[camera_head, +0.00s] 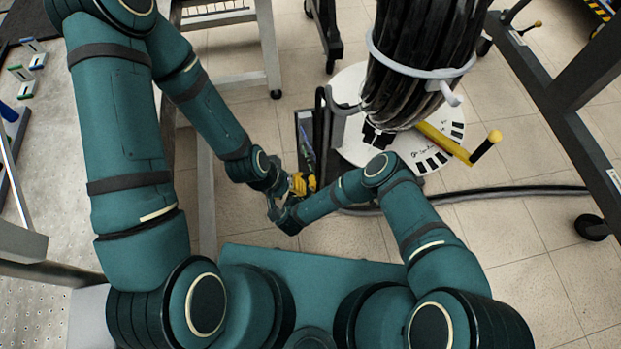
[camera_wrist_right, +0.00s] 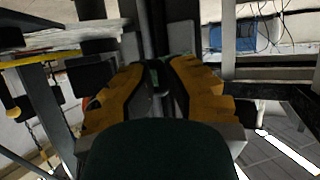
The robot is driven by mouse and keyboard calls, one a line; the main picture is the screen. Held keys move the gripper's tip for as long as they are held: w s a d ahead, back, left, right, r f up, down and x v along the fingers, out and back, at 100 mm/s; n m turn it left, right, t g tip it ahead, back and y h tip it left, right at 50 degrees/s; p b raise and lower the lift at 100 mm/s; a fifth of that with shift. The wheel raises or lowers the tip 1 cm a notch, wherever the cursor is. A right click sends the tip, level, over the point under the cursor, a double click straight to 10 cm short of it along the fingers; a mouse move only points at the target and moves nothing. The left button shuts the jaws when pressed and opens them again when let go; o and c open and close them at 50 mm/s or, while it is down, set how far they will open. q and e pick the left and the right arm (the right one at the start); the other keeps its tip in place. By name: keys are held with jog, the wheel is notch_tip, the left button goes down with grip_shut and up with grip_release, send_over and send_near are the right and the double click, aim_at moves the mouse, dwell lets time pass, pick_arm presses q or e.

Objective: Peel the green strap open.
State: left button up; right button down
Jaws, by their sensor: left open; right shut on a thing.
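In the wrist view my right gripper (camera_wrist_right: 157,75) has its yellow fingers closed around a thin dark piece with a little green (camera_wrist_right: 180,61) at the fingertips. This looks like the green strap, but most of it is hidden by the fingers. In the head view both my arms meet near the middle. Yellow fingers (camera_head: 301,184) show there at the end of my left arm, close to my right wrist, and they look open. The exact gap between the two grippers cannot be told. The black cable coil (camera_head: 425,50) hangs upright behind and to the right of them.
A white ring (camera_head: 420,66) surrounds the coil above a round white base (camera_head: 350,85). A yellow bar (camera_head: 440,140) sticks out from the base. A black cable (camera_head: 500,192) runs right along the tiled floor. A workbench (camera_head: 50,100) stands left and a dark frame (camera_head: 555,115) right.

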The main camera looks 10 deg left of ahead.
jog(key=shift+w+a+r, duration=0.25)
jog(key=shift+w+r, duration=0.2)
jog(key=shift+w, duration=0.2)
jog(key=c, duration=1.2)
grip_release()
jog(key=shift+c, duration=0.2)
jog(key=shift+o, duration=0.9)
jog(key=shift+w, duration=0.2)
jog(key=shift+s, duration=0.1)
jog(key=d+f+v, duration=0.1)
jog(key=v, duration=0.6)
jog(key=shift+s+a+r, duration=0.2)
jog(key=shift+s+a, duration=0.3)
jog(key=shift+s, duration=0.1)
